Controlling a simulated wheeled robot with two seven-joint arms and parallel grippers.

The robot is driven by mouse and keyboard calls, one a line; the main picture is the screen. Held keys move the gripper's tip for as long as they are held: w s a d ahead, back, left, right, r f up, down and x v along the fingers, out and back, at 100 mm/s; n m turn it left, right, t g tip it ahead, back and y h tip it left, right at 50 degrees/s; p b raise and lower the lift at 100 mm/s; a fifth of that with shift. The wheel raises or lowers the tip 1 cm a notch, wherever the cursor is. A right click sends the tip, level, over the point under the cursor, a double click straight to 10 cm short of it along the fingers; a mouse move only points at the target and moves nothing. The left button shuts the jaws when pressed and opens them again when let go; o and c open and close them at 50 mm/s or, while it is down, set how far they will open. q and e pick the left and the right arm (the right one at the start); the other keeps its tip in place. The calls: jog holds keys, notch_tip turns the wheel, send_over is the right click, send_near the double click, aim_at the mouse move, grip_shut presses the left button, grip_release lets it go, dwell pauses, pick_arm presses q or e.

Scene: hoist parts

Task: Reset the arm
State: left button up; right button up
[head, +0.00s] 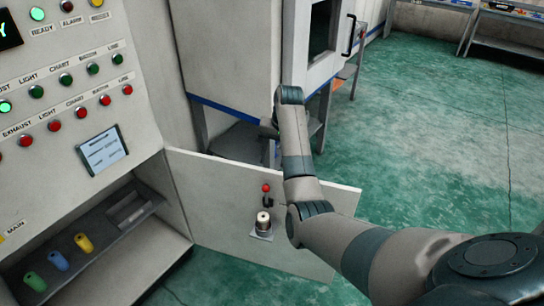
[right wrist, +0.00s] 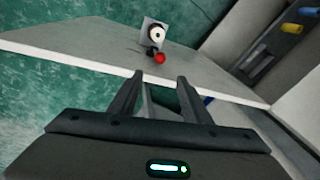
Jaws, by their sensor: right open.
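My right arm (head: 300,150) reaches in from the lower right of the head view and bends over the cabinet's open door. My right gripper (right wrist: 158,92) is open and empty in the right wrist view, with a gap between its two dark fingers. In the head view the gripper is small and mostly hidden by my arm. The open door (head: 220,195) carries a knob on a square plate (head: 262,225) and a small red ball-tipped part (head: 266,188). Both show beyond the fingertips in the wrist view, apart from them. My left gripper is out of view.
A control cabinet (head: 60,90) with buttons stands at left; its lower compartment holds green, blue and yellow cylinders (head: 58,260). A white machine (head: 235,60) stands behind the door, close to my arm. Green floor (head: 430,130) is clear at right.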

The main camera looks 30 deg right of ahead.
jog(key=s+a+f+n+h+b, duration=0.1)
jog(key=s+a+f, duration=0.15)
jog(key=f, duration=1.05)
jog(key=s+a+f+n+h, duration=0.15)
jog(key=s+f, duration=0.25)
jog(key=f, duration=0.8)
jog(key=s+a+f+n+g, duration=0.1)
jog(key=s+f, duration=0.5)
jog(key=f, duration=0.3)
jog(key=s+a+f+n, duration=0.2)
jog(key=s+f, duration=0.3)
jog(key=f, duration=0.3)
jog(key=s+a+f+n+b, duration=0.1)
jog(key=s+a+f, duration=0.1)
jog(key=s+f, duration=0.7)
jog(key=s+a+f+n+b, duration=0.1)
jog(key=s+a+f, duration=0.35)
jog(key=s, duration=0.75)
jog(key=s+a+f+n, duration=0.1)
jog(key=s+f, duration=0.3)
jog(key=s, duration=0.8)
jog(key=s+a+f+n+y, duration=0.1)
jog(key=s+a+f+n, duration=0.1)
jog(key=s, duration=1)
jog(key=shift+s+a+f, duration=0.4)
jog(key=shift+a+f, duration=0.25)
jog(key=shift+f, duration=0.25)
